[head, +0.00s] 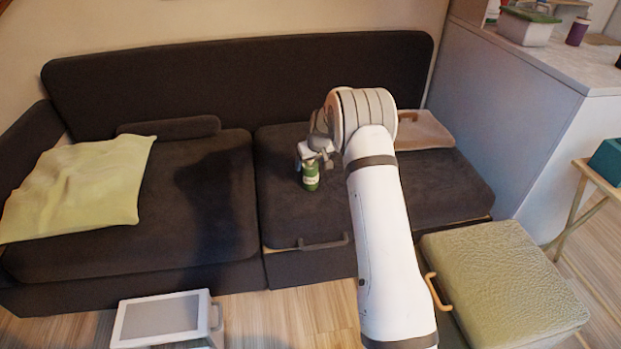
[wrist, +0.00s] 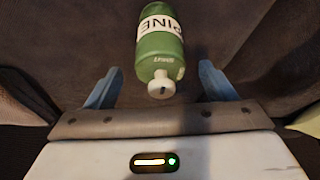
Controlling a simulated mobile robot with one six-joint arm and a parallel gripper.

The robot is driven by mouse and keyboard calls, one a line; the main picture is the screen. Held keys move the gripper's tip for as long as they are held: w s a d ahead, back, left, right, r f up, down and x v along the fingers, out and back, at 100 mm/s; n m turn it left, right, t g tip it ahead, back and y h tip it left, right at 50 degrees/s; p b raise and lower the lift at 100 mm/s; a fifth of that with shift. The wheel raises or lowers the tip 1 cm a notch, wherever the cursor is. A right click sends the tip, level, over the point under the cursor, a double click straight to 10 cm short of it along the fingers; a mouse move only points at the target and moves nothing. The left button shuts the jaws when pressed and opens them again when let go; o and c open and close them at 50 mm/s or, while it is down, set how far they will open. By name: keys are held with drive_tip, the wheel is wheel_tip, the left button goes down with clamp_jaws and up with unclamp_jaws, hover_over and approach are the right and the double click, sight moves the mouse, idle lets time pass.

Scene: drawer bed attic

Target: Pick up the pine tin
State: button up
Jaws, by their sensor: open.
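The pine tin is a green bottle-shaped tin (head: 310,180) with a white label, on the dark seat cushion of the sofa in the head view. In the wrist view the tin (wrist: 160,50) shows the label "PINE" and a pale cap pointing toward my gripper. My gripper (wrist: 160,88) is open, with one blue finger on each side of the tin's capped end. I see a gap between the tin and each finger. In the head view my gripper (head: 316,160) is just above the tin, and part of the gripper is hidden by my arm.
A green-topped ottoman (head: 500,285) and a white box (head: 160,318) stand in front. A white counter (head: 560,60) bounds the right.

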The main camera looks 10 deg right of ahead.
drive_tip(key=b+x, duration=0.1)
drive_tip(key=x, duration=0.3)
drive_tip(key=shift+s, duration=0.1)
drive_tip(key=shift+r, duration=0.1)
drive_tip(key=shift+c, duration=0.5)
drive_tip(key=c, duration=1)
